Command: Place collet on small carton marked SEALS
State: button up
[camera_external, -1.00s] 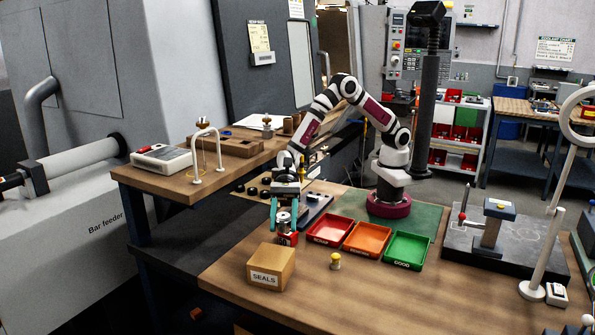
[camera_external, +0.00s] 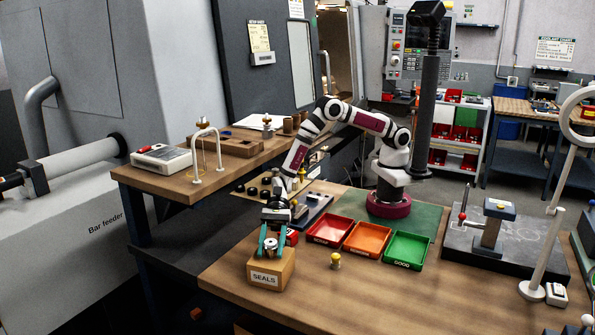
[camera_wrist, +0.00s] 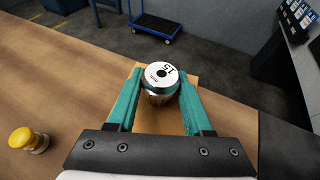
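The collet (camera_external: 270,243) is a short silver cylinder. In the wrist view the collet (camera_wrist: 160,76) shows a white top face with a dark centre hole and the number 15. My gripper (camera_external: 272,245) has teal fingers, one on each side of the collet, and is shut on it. The small carton marked SEALS (camera_external: 270,275) is a brown box at the front of the bench, directly below the collet. Its top shows behind the fingers in the wrist view (camera_wrist: 155,122). I cannot tell whether the collet's base touches the carton.
Red (camera_external: 330,230), orange (camera_external: 367,238) and green (camera_external: 407,250) trays stand to the right of the carton. A small yellow-topped part (camera_external: 336,261) stands on the bench nearby. A red-and-white item (camera_external: 292,237) is close behind the carton.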

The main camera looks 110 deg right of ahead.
jog(key=o, duration=0.4)
jog(key=shift+r, duration=0.1)
jog(key=v, duration=1.2)
jog(key=s+r+n+g+h, duration=0.25)
jog(key=s+r+n, duration=0.3)
jog(key=s, duration=0.35)
jog(key=s+r+n+g+h, duration=0.1)
jog(key=s+r+n+g, duration=0.2)
jog(key=s+r+n, duration=0.5)
jog(key=s+d+f+n+h, duration=0.1)
jog(key=s+d+h, duration=0.2)
jog(key=s+d, duration=0.2)
jog(key=s+d+f+n+h, duration=0.2)
jog(key=s+d+h, duration=0.2)
jog(key=s, duration=0.8)
jog(key=shift+s+d, duration=0.2)
jog(key=shift+d, duration=1.05)
jog(key=shift+n, duration=0.25)
